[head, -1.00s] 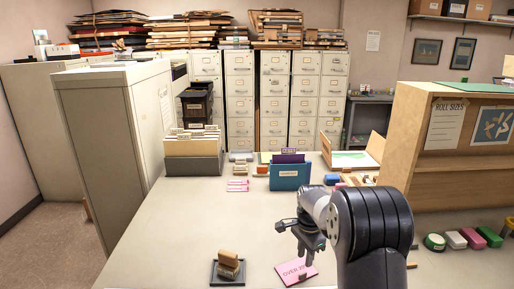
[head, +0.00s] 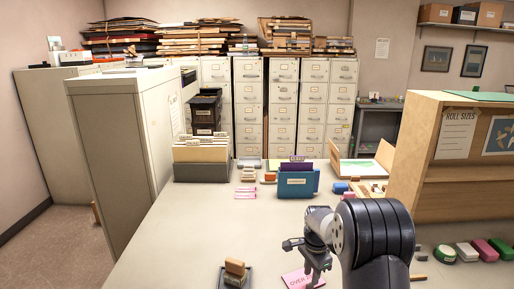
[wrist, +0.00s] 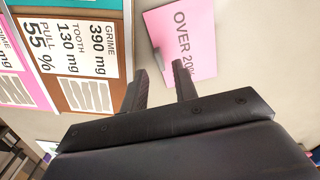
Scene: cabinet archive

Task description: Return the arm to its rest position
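My gripper (head: 312,280) hangs over the front of the table at the end of my dark arm, close to a pink card (head: 296,281) marked "OVER 20". In the wrist view its two fingers (wrist: 160,74) stand apart with nothing gripped between them. The pink card also shows beyond the right fingertip in the wrist view (wrist: 187,35). A small dark object, partly seen, lies at the card's edge there. Whether the fingers clear the card by much cannot be told.
A wooden stamp (head: 235,267) on a dark pad stands left of my gripper. A blue file box (head: 297,185) and a grey card tray (head: 202,172) stand farther back. A wooden shelf unit (head: 450,180) is at right. The table's left middle is clear.

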